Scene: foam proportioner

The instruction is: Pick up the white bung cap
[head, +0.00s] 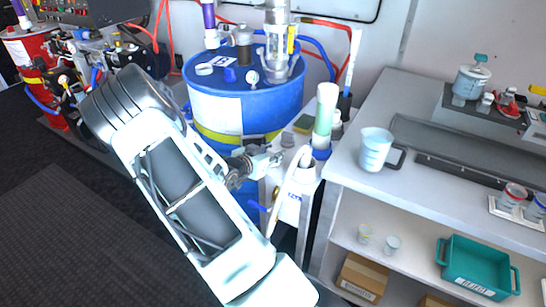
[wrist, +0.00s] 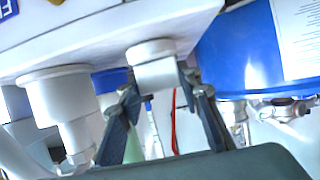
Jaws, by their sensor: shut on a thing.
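The wrist view looks upside down. There, a short white cylindrical cap (wrist: 154,70), which looks like the white bung cap, is between the fingers. My gripper is shut on it. In the head view my gripper largely hides the cap.
A white pipe fitting (wrist: 60,100) rises close beside my gripper. The bench with a measuring jug (head: 374,150) is to the right.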

